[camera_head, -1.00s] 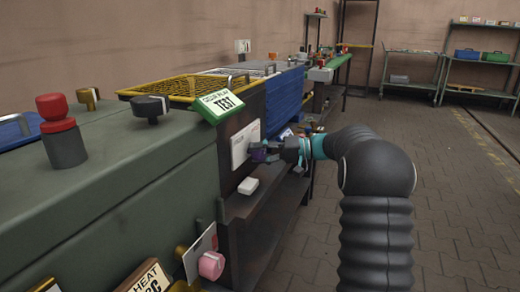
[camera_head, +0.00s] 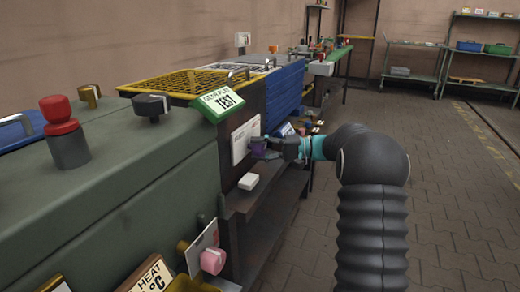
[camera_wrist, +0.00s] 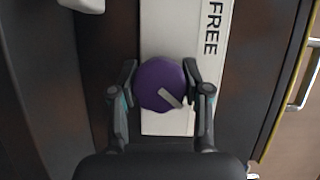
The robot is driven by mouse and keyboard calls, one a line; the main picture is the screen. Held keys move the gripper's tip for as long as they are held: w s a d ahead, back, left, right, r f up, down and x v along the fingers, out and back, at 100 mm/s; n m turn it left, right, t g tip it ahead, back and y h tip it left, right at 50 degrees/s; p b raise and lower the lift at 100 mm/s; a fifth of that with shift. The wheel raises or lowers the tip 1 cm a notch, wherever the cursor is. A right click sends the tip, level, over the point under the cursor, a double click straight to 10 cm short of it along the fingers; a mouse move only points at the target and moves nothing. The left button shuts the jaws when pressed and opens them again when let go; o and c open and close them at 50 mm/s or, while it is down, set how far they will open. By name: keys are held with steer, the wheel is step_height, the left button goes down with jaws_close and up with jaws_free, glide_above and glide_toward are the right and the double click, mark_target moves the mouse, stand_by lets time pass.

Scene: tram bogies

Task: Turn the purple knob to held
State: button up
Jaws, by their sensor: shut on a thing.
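The purple knob (camera_wrist: 160,84) sits on a white plate (camera_wrist: 185,30) that carries the word FREE. A pale pointer mark on the knob slants toward the lower right in the wrist view. My gripper (camera_wrist: 161,80) has one finger on each side of the knob and is shut on it. In the head view the knob (camera_head: 258,145) is mostly hidden by my gripper (camera_head: 264,148), against the white plate (camera_head: 240,141) on the dark cabinet's side. The word held is not visible.
A white block (camera_head: 248,181) sticks out below the plate. A pink knob (camera_head: 213,261) is nearer on the green cabinet. A dark shelf (camera_head: 265,195) lies under my arm; the floor to the right is clear.

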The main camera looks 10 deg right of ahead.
steer(key=o, duration=1.2)
steer(key=shift+a, duration=0.2)
steer(key=shift+c, duration=0.2)
steer(key=shift+d, duration=0.15)
steer(key=v, duration=1.2)
steer(key=shift+w, duration=0.15)
